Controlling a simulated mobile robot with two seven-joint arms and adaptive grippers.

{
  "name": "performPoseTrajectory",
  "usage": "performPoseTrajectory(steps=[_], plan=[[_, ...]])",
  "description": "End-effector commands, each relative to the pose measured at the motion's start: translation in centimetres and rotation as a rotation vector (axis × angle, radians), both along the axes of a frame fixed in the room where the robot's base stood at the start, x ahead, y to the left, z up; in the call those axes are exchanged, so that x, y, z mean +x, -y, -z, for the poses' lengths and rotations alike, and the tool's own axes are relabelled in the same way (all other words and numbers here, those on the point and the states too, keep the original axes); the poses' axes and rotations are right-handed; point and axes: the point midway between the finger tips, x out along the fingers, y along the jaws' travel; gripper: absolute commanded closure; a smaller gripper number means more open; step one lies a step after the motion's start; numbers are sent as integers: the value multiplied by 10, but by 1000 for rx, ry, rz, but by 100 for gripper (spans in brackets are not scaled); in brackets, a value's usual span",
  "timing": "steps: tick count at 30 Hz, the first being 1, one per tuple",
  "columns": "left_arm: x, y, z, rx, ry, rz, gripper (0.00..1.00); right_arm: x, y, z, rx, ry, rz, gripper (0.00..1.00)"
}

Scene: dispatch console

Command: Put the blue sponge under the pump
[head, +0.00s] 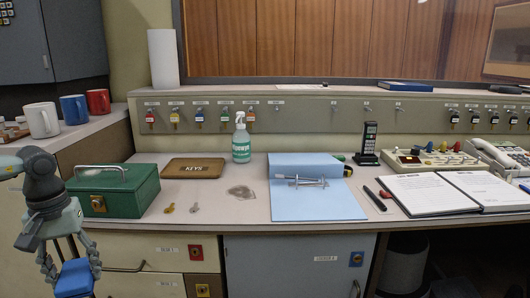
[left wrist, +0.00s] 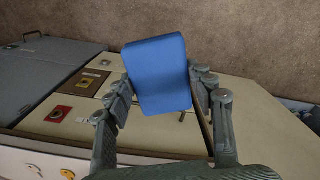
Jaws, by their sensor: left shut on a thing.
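My left gripper (head: 71,266) is at the lower left of the head view, in front of the drawers and below the desk top. It is shut on the blue sponge (head: 75,281), which hangs between its fingers. The left wrist view shows the sponge (left wrist: 158,76) as a blue block between the two fingers. A silver metal pump-like tool (head: 306,182) lies on a light blue mat (head: 318,208) on the desk, far right of the gripper. A spray bottle (head: 241,145) stands at the back of the desk. My right gripper is not in view.
A green cash box (head: 117,192) stands on the desk near my left gripper. An open logbook (head: 425,196) is at the right. Bare desk shows left of the mat.

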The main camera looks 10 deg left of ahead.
Motion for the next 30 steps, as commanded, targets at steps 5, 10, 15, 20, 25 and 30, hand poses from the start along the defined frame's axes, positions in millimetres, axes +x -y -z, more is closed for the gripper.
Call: performPoseTrajectory(steps=[5, 10, 15, 20, 25, 30], plan=[[-2, 5, 7, -6, 6, -5, 68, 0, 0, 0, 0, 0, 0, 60], [-3, 8, 12, 4, 3, -4, 68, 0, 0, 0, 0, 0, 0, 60], [-4, 23, 27, -4, 5, 7, 68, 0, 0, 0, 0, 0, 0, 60], [2, 57, 47, -6, 8, 52, 68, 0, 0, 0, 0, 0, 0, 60], [21, 123, 61, -6, 12, 177, 68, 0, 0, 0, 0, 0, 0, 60], [45, 194, 56, 0, 11, 353, 68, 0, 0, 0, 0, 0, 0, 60]])
